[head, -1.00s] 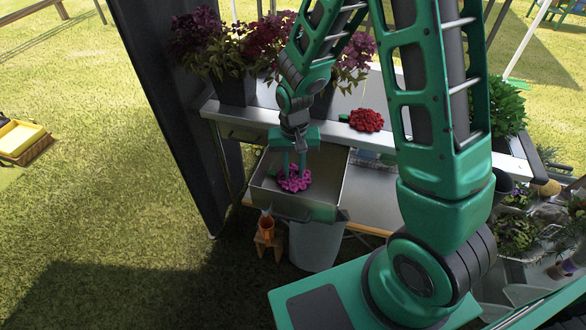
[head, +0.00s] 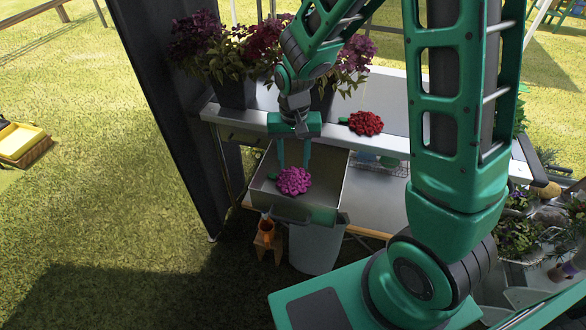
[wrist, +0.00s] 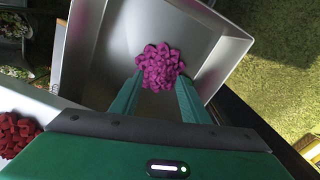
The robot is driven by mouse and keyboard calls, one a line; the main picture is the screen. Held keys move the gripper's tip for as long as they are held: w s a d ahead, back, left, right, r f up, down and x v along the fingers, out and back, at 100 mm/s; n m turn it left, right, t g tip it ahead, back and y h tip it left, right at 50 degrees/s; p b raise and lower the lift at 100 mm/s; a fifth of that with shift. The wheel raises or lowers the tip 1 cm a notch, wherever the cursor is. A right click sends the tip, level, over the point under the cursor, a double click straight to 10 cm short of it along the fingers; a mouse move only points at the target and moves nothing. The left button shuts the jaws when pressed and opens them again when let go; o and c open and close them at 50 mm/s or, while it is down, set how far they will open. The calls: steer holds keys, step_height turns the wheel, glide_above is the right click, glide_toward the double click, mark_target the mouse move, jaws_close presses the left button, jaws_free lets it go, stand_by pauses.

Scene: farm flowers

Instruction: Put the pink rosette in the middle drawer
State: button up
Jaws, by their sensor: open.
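The pink rosette (head: 293,181) lies inside an open, pulled-out metal drawer (head: 326,187) under the metal tabletop. My gripper (head: 295,166) is open above the rosette, with its fingers pointing down into the drawer. In the wrist view the rosette (wrist: 160,67) shows just beyond the parted fingertips (wrist: 157,80), resting on the floor of the drawer (wrist: 85,40). Whether the fingertips touch it is hard to tell. A second, shut drawer front (head: 240,136) is partly visible higher up, under the tabletop's left end.
A red rosette (head: 366,122) lies on the metal tabletop (head: 390,88). Potted purple flowers (head: 235,88) stand at its back left. A bucket (head: 316,246) and a small wooden stool (head: 268,246) with an orange pot stand below the drawer. A dark post (head: 175,120) rises at left.

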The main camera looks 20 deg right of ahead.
mark_target(294, 176)
step_height(294, 176, up, 6)
steer(key=shift+r, duration=0.25)
steer(key=s+d+r+m, duration=0.1)
steer(key=s+d+r, duration=0.4)
steer(key=s+d, duration=0.5)
steer(key=s+d+r+m, duration=0.1)
steer(key=s+d+r, duration=0.4)
steer(key=s+d, duration=0.5)
steer(key=s, duration=0.4)
steer(key=shift+s+m, duration=0.3)
steer(key=shift+m, duration=0.1)
steer(key=shift+w+d+f, duration=0.1)
steer(key=shift+w+f, duration=0.2)
steer(key=shift+w, duration=0.35)
